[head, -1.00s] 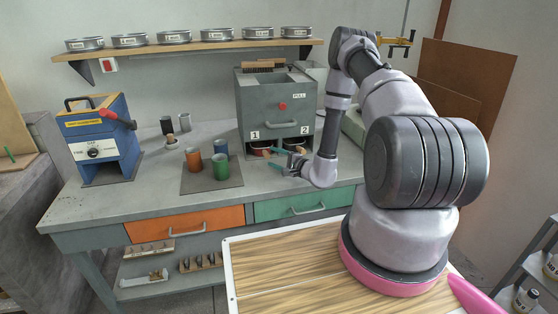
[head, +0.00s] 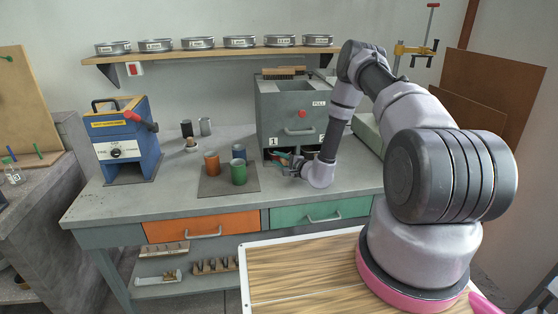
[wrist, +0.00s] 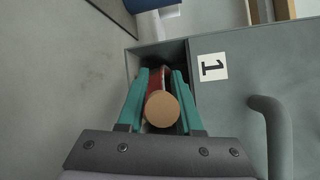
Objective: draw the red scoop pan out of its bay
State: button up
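The red scoop pan (wrist: 157,79) lies inside the bay marked 1 at the foot of the grey box (head: 270,112). Its round wooden handle end (wrist: 162,108) faces the wrist camera. My gripper (wrist: 162,76) has one teal finger on each side of the handle and is shut on it, with hardly any gap at the sides. In the head view the gripper (head: 283,159) is low at the box front, by bay 1. The inner part of the pan is hidden in the dark bay.
A bar handle (wrist: 270,115) juts from the box front close to the gripper. Copper (head: 212,163) and green (head: 238,171) cups stand on a dark mat (head: 215,186) to the left. A blue machine (head: 127,145) stands further left. Bench in front of the box is clear.

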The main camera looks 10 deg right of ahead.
grip_shut()
dwell(1.1)
